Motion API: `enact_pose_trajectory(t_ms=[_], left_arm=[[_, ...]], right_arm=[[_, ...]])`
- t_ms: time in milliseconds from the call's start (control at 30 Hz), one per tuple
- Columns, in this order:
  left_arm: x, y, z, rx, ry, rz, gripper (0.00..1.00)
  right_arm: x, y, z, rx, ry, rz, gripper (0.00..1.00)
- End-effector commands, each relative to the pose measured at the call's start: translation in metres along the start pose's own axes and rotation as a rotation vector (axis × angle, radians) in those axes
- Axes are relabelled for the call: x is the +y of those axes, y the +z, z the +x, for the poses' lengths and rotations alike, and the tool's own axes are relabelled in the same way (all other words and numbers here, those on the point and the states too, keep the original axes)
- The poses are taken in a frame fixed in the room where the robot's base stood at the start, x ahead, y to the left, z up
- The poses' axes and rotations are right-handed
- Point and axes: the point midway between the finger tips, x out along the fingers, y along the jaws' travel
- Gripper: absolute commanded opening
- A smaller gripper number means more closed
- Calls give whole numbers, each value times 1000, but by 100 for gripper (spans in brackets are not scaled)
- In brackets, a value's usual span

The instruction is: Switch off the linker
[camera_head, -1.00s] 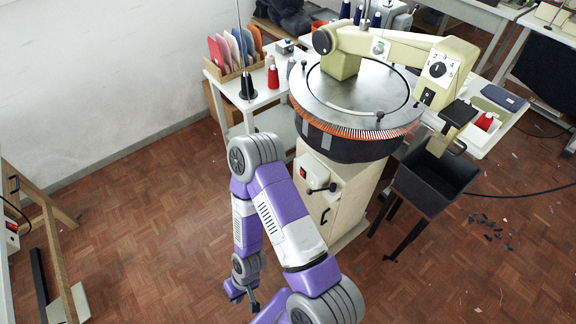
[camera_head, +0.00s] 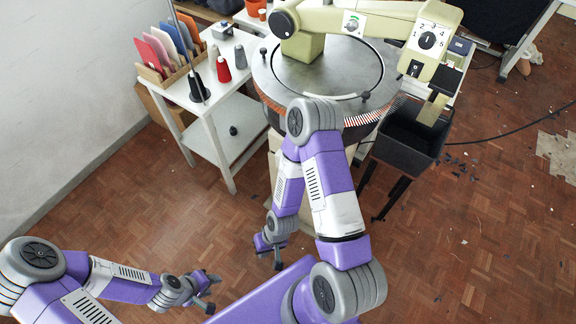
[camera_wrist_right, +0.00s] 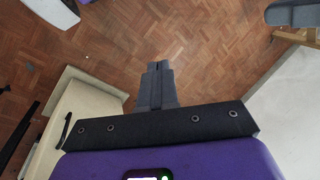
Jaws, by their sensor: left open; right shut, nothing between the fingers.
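The linker is a round machine with a grey metal top (camera_head: 330,78), a ring of points and a beige overhead arm (camera_head: 385,22) with a numbered dial (camera_head: 427,40). Its cream pedestal is mostly hidden behind my right arm in the head view, and the red switch on its front is covered. A cream body, seemingly the pedestal (camera_wrist_right: 92,100), shows at left in the right wrist view with a black handle. My right gripper (camera_head: 278,258) is low in front of the pedestal; its fingers (camera_wrist_right: 158,68) are shut and empty. My left gripper (camera_head: 212,290) is open, low over the floor at left.
A white side table (camera_head: 205,105) with thread cones and a rack of coloured panels stands left of the linker. A black bin (camera_head: 405,140) on legs stands at right. The parquet floor (camera_head: 480,240) at right is mostly clear, with scattered scraps.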

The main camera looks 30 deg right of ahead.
Motion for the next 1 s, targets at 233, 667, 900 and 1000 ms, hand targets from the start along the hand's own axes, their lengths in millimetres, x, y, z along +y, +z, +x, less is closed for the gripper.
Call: enact_pose_trajectory(t_ms=[233, 667, 900, 1000], left_arm=[[0, 0, 0, 0, -1, -1, 43], [-2, 0, 5, 0, 0, 0, 43], [-3, 0, 8, 0, 0, 0, 43], [-4, 0, 9, 0, 0, 0, 43]], right_arm=[[-1, 1, 0, -4, -1, -6, 0], [32, 23, 27, -577, 246, -993, 0], [65, -94, -17, -907, 914, -1613, 0], [47, -141, -39, -956, 1181, -1735, 0]])
